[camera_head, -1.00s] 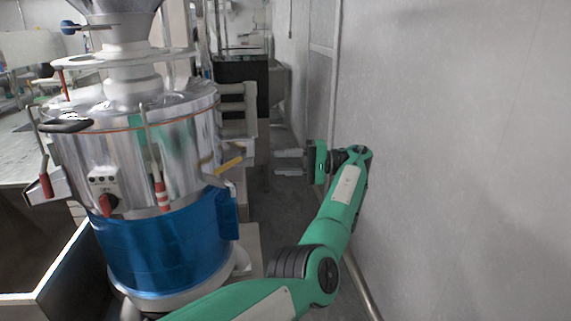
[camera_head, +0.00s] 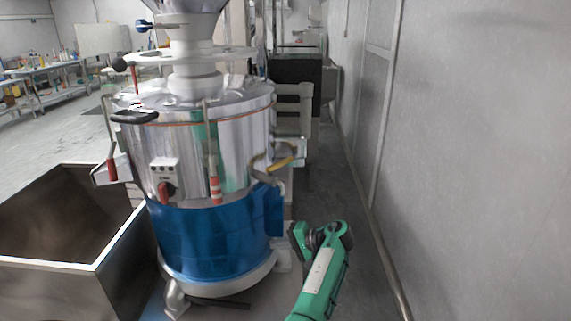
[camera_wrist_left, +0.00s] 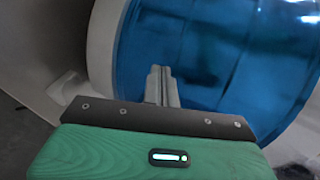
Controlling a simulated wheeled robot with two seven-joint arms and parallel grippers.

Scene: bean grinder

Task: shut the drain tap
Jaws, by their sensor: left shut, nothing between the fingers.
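The steel grinder drum (camera_head: 185,150) with a blue lower band (camera_head: 215,240) stands left of centre in the head view. On its right side is a fitting with a yellow lever (camera_head: 280,163), which looks like the drain tap; the lever slants up to the right. My left gripper (camera_head: 288,245) is low at the drum's right side, below the yellow lever and apart from it. In the left wrist view the fingers (camera_wrist_left: 161,86) are shut and empty, in front of the blue band (camera_wrist_left: 215,50). The tap is not seen there.
A red-handled lever (camera_head: 112,165) and a red knob (camera_head: 167,190) are on the drum's left and front. An open steel bin (camera_head: 50,262) stands at left. A grey wall (camera_head: 470,170) bounds the right side, with a narrow floor strip (camera_head: 350,190) between.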

